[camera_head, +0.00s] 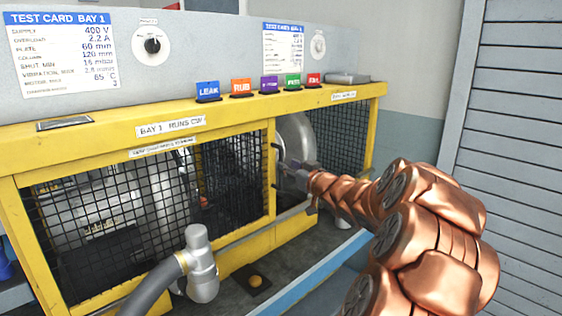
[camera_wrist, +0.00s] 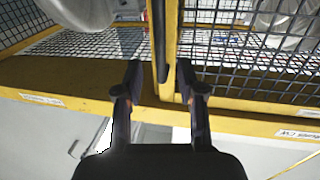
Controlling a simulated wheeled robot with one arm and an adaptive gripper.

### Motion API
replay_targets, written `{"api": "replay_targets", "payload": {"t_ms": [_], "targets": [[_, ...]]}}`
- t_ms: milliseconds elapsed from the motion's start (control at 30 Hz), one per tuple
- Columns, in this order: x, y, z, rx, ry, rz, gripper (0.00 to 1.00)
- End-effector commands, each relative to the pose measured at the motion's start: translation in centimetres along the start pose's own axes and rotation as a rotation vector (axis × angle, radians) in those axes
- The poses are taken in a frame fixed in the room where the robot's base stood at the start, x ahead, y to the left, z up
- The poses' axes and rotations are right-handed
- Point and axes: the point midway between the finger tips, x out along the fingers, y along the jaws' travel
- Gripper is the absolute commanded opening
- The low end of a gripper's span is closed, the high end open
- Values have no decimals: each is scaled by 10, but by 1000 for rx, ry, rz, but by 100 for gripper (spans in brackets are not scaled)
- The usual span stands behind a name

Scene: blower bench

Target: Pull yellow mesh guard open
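The yellow mesh guard (camera_head: 271,165) is a yellow frame with black mesh across the front of the bench. It also shows in the wrist view (camera_wrist: 167,85), where a yellow upright runs between mesh areas. A dark bar handle (camera_wrist: 160,40) stands along that upright; in the head view it is partly hidden by my gripper (camera_head: 284,168). In the wrist view my gripper (camera_wrist: 159,80) has its fingers apart, one on each side of the upright and handle. The right finger is close to the upright; I cannot tell if it touches. The left finger shows a gap.
A grey hose with a pale fitting (camera_head: 200,262) stands in front of the guard. Coloured tags (camera_head: 241,88) line the yellow top rail. Right of the upright, a silver round housing (camera_head: 294,135) shows without mesh before it. A grey slatted shutter (camera_head: 515,130) stands at right.

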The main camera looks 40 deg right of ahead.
Motion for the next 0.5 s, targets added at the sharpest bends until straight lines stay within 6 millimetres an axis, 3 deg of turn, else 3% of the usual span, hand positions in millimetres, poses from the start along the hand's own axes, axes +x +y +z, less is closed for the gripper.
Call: {"api": "replay_targets", "payload": {"t_ms": [300,500], "targets": [[41,-1,-2,0,1,-2,39],[52,-1,1,2,-2,-2,39]]}}
